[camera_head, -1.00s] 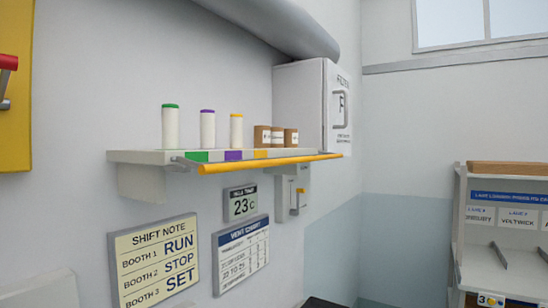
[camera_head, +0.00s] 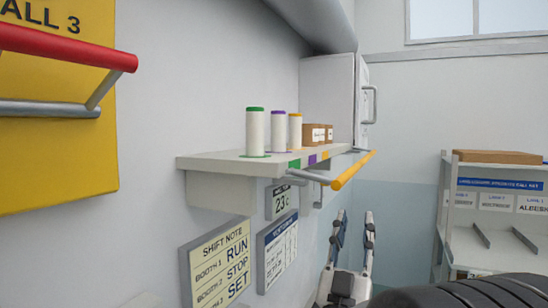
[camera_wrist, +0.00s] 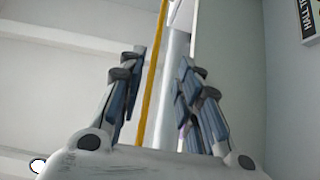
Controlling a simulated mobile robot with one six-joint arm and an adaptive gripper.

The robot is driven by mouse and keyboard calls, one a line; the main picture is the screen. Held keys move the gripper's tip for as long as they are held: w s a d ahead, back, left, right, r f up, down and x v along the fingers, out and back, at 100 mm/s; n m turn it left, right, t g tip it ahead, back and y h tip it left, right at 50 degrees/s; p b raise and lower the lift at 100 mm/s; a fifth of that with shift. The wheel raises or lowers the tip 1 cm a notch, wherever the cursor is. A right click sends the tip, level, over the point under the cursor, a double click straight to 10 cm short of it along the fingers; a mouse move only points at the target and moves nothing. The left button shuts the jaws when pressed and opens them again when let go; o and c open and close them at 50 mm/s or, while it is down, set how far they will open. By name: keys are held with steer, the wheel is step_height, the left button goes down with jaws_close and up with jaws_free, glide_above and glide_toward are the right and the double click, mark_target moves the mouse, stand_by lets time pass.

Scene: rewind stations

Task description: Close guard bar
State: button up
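The guard bar (camera_head: 352,170) is a long yellow bar on grey metal arms, running along the front of a wall shelf (camera_head: 235,163), apart from its edge. It also shows in the wrist view (camera_wrist: 151,75) as a thin yellow line, in the picture gap between my fingers. My gripper (camera_head: 355,225) is open and empty, pointing up, below the bar and to the right of the shelf's underside in the head view. It also shows in the wrist view (camera_wrist: 162,65), fingers spread. I see no contact between fingers and bar.
The shelf carries white cylinders with green (camera_head: 255,130), purple (camera_head: 278,131) and orange (camera_head: 295,130) tops, and small brown boxes (camera_head: 315,135). A white cabinet (camera_head: 328,92) stands behind. A red bar (camera_head: 65,47) juts from a yellow panel at left. A rack (camera_head: 495,210) stands at right.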

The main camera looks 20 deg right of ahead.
mark_target(366, 157)
steer(key=x, duration=0.8)
steer(key=p+x, duration=0.1)
steer(key=x, duration=0.8)
steer(key=shift+s+d+r, duration=0.15)
steer(key=shift+d+r, duration=0.05)
steer(key=shift+r, duration=0.05)
steer(key=shift+c, duration=0.2)
jaws_close()
